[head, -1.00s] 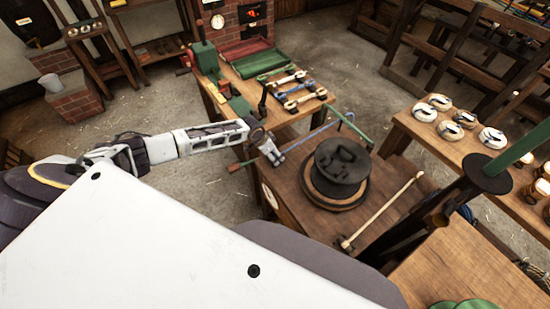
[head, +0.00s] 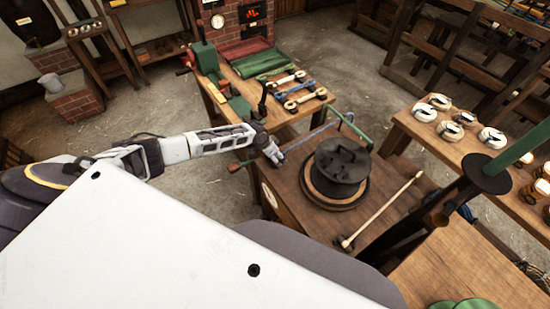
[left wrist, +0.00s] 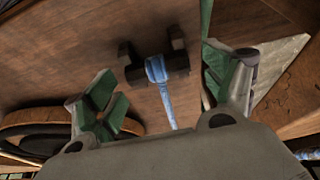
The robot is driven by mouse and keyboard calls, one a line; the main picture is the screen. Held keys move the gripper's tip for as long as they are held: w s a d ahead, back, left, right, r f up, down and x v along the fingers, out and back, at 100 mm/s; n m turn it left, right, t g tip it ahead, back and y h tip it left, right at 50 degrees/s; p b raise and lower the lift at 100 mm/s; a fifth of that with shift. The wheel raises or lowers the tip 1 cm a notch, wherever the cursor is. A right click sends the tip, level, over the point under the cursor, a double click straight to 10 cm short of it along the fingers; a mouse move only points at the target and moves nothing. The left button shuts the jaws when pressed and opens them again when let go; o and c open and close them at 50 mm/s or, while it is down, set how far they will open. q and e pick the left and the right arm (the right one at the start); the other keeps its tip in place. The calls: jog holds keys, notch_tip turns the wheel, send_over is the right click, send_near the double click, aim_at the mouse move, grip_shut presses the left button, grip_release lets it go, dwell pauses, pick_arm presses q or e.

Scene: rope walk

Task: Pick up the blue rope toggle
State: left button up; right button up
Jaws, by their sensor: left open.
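The blue rope toggle (head: 295,88) lies between two pale toggles on the wooden bench in the head view. My left gripper (head: 272,153) is in front of the bench, over the near table's back left edge, apart from the toggle. My right gripper is not in view.
A green vise-like tool (head: 210,70) is at the bench's left. Rope coils (head: 450,130) sit on the right table.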

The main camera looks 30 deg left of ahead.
pick_arm(q)
jog(key=c, duration=0.9)
jog(key=shift+c, duration=0.2)
jog(key=shift+r, duration=0.1)
notch_tip(320, 180, up, 10)
dwell(0.3)
dwell(0.5)
